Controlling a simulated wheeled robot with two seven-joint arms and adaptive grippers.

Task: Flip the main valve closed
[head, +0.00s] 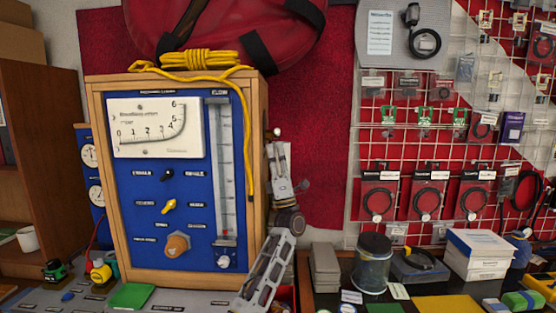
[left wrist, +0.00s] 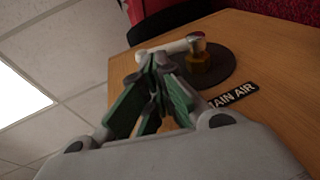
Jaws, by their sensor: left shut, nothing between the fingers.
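The main valve sits on the wooden side of the test box, beside a label (left wrist: 233,97) whose visible part reads "AIN AIR". In the left wrist view it has a dark round plate (left wrist: 222,66), a brass body (left wrist: 199,68) and a pale lever (left wrist: 175,47) pointing left in the picture. My left gripper (left wrist: 158,60), with green-sided fingers, is shut and empty. Its fingertips overlap the lever in the picture; I cannot tell whether they touch it. In the head view my left gripper (head: 276,148) is at the box's right side. My right gripper is not in view.
The wooden box (head: 259,120) carries a blue panel with a gauge (head: 155,128) and knobs. A yellow hose (head: 190,60) lies on top and hangs down its right side. A jar (head: 372,265) and boxes stand on the bench at right, below a wall rack of packets.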

